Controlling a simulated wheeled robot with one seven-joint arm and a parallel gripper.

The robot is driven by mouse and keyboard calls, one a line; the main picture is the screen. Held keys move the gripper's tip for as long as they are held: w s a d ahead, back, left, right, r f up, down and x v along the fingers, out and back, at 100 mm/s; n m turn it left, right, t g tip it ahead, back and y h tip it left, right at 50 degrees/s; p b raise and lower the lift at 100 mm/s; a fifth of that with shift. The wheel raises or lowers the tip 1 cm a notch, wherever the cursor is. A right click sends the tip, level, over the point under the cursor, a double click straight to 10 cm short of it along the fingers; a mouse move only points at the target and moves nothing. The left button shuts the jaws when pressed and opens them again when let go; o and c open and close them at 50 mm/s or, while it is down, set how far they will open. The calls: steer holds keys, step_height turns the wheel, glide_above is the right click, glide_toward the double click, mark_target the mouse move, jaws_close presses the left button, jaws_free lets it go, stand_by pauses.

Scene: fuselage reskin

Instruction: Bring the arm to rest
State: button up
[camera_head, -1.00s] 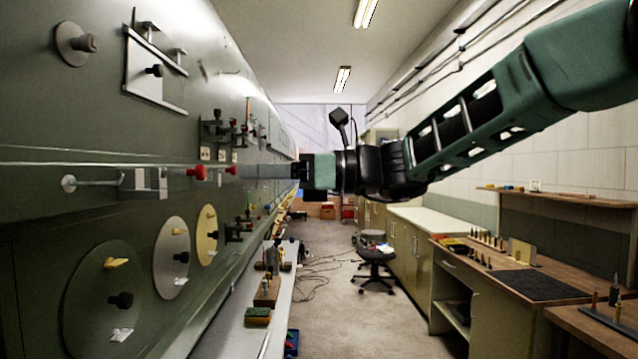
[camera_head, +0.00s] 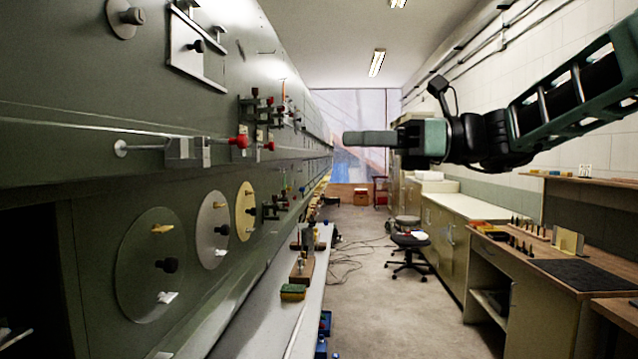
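My gripper (camera_head: 372,138) is at the end of the green and black arm, which reaches in from the right edge at about mid height. Its fingers point left toward the green fuselage wall (camera_head: 90,120). The fingers show edge-on as one grey-green bar, so their opening cannot be told. I see nothing held between them. The fingertips are apart from the wall fittings in the picture. A grey clamp with a red knob (camera_head: 240,141) sits on the wall to the left of the fingertips.
Round discs, the nearest a green one (camera_head: 150,265), are on the wall. A narrow bench (camera_head: 290,325) with small items runs below. A wooden workbench (camera_head: 600,280) stands at right.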

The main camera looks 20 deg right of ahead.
steer(key=s+a+f+n+g+h, duration=0.3)
steer(key=s+a+f+n, duration=0.2)
steer(key=f, duration=0.5)
steer(key=s+a+f+n+g+h, duration=0.3)
steer(key=s+a+f+n+h, duration=0.15)
steer(key=f, duration=0.45)
steer(key=s+d+f+n+h, duration=0.2)
steer(key=s+f+n+h, duration=0.2)
steer(key=s+f+n, duration=0.3)
steer(key=s+d+f+n+h, duration=0.2)
steer(key=s+f+n+h, duration=0.3)
steer(key=f+n, duration=0.5)
steer(key=s+n, duration=0.2)
steer(key=n, duration=0.1)
steer(key=shift+s+f, duration=0.15)
steer(key=shift+f, duration=0.25)
